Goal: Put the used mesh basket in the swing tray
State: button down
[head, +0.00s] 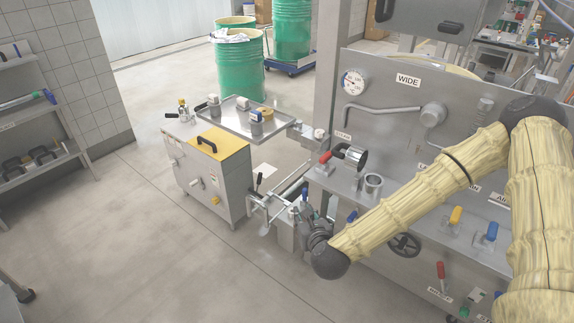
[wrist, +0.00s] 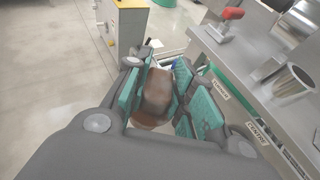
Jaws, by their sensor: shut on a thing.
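My gripper (head: 306,207) is low beside the front left edge of the steel machine. In the wrist view its teal-padded fingers (wrist: 160,98) are closed around a brown, stained, rounded thing (wrist: 155,92), which looks like the used mesh basket. The fingers hide part of it, and its mesh cannot be made out. In the head view the held thing is too small and covered to tell.
A grey cabinet with a yellow top panel (head: 221,146) stands below the tray. The steel machine (head: 390,120) has a red-handled valve (head: 325,157), a metal cylinder (head: 350,155) and an open cup (head: 373,184). Green drums (head: 238,65) stand behind.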

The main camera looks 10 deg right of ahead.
aim_at(236, 123)
jog(key=u, duration=1.25)
jog(key=i, duration=1)
jog(key=z, duration=0.6)
